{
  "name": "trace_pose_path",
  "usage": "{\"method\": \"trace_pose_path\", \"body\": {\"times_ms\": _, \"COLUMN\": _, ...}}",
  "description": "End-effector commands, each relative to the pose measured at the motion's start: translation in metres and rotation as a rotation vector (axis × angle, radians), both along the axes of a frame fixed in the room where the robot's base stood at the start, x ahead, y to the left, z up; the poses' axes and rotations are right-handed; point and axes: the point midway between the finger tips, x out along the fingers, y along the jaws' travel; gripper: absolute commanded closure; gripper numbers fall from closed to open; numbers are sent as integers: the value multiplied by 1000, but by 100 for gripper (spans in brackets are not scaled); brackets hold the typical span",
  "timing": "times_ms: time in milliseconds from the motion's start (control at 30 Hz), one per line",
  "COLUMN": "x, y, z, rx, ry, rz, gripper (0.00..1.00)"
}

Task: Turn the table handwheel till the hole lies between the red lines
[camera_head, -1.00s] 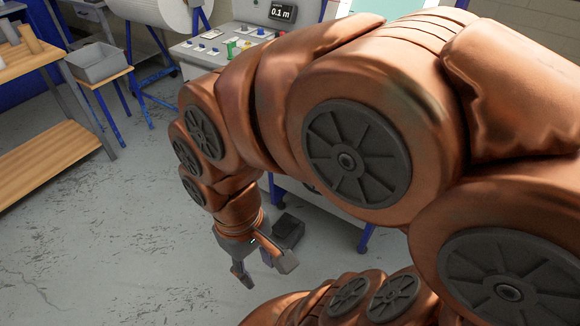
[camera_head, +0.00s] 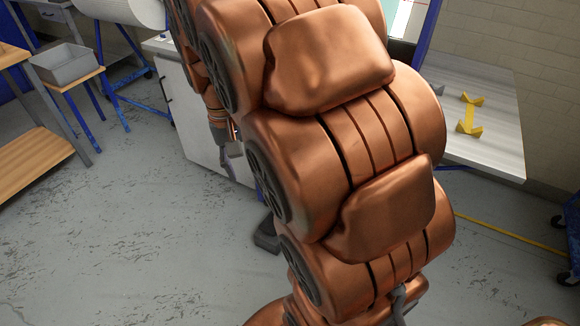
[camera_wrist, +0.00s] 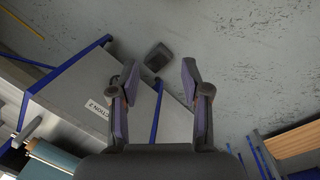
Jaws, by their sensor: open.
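No handwheel, hole or red lines can be made out in either view. My gripper (camera_head: 226,158) shows in the head view beside a pale cabinet front (camera_head: 188,112), partly hidden by my arm. In the wrist view my gripper (camera_wrist: 160,78) is open, with its two fingers apart and nothing between them. Beyond the fingers lie a pale panel (camera_wrist: 80,75) with a partly readable label (camera_wrist: 100,109) and the grey floor. My large copper arm covers the middle of the head view and hides much of the machine.
A dark box-like object (camera_head: 267,236) lies on the floor near the cabinet. A grey bin (camera_head: 66,64) stands on a small stand at left, near a wooden bench (camera_head: 30,160). A pale table (camera_head: 495,140) with yellow brackets (camera_head: 469,120) is at right. Floor at lower left is clear.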

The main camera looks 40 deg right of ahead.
Motion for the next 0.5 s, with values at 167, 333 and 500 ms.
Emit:
{"method": "trace_pose_path", "body": {"times_ms": 167, "x": 47, "y": -41, "z": -23, "rx": -33, "ry": -8, "rz": -117, "gripper": 53}}
{"method": "trace_pose_path", "body": {"times_ms": 333, "x": 84, "y": -79, "z": -44, "rx": -61, "ry": -11, "rz": -218, "gripper": 53}}
{"method": "trace_pose_path", "body": {"times_ms": 500, "x": 119, "y": -119, "z": -70, "rx": -82, "ry": -18, "rz": -311, "gripper": 53}}
